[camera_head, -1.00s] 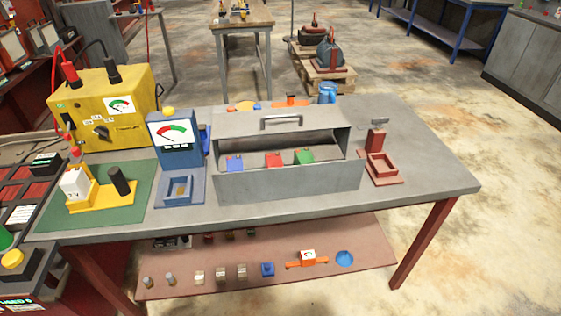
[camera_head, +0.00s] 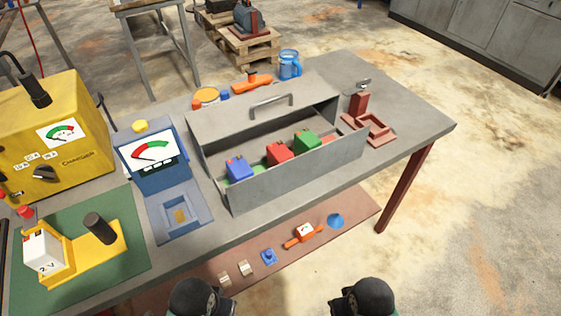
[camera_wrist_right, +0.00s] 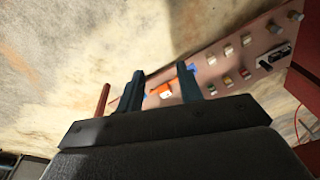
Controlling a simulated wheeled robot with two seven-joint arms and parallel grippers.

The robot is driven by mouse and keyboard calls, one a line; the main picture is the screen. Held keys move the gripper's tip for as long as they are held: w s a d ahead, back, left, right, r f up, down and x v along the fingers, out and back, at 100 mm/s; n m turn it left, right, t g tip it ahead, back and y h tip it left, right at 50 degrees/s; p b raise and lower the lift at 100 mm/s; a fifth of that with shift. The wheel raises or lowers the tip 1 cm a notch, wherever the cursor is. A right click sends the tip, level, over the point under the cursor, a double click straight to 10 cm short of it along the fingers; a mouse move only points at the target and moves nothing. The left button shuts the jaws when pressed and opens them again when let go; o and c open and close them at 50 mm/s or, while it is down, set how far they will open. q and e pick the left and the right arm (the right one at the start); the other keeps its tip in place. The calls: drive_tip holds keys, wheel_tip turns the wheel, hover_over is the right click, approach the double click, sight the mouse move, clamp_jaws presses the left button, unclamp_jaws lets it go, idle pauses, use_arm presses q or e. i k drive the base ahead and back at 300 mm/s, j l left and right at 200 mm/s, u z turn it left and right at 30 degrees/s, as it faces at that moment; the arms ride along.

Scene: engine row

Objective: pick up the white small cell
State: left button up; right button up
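A white block marked "2 V" (camera_head: 43,252) sits in a yellow holder (camera_head: 95,258) on the green mat at the table's left. Small whitish blocks (camera_head: 246,268) lie on the low shelf under the table. I cannot tell which is the white small cell. In the right wrist view, my right gripper (camera_wrist_right: 160,80) has its two fingers apart with nothing between them. It is away from the shelf items, which show beyond it. My left gripper is not in view. Only dark rounded parts of my arms show at the bottom of the head view.
A grey open box (camera_head: 255,188) holds blue, red and green blocks. A blue meter stand (camera_head: 155,172), yellow charger (camera_head: 60,130), red-brown stand (camera_head: 372,128) and blue mug (camera_head: 290,64) are on the table. The low shelf (camera_head: 350,205) bears an orange tool (camera_head: 300,236). Floor at right is clear.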

sight(43, 252)
drive_tip(key=u, duration=1.9)
drive_tip(key=k+l, duration=0.15)
drive_tip(key=k+u, duration=0.05)
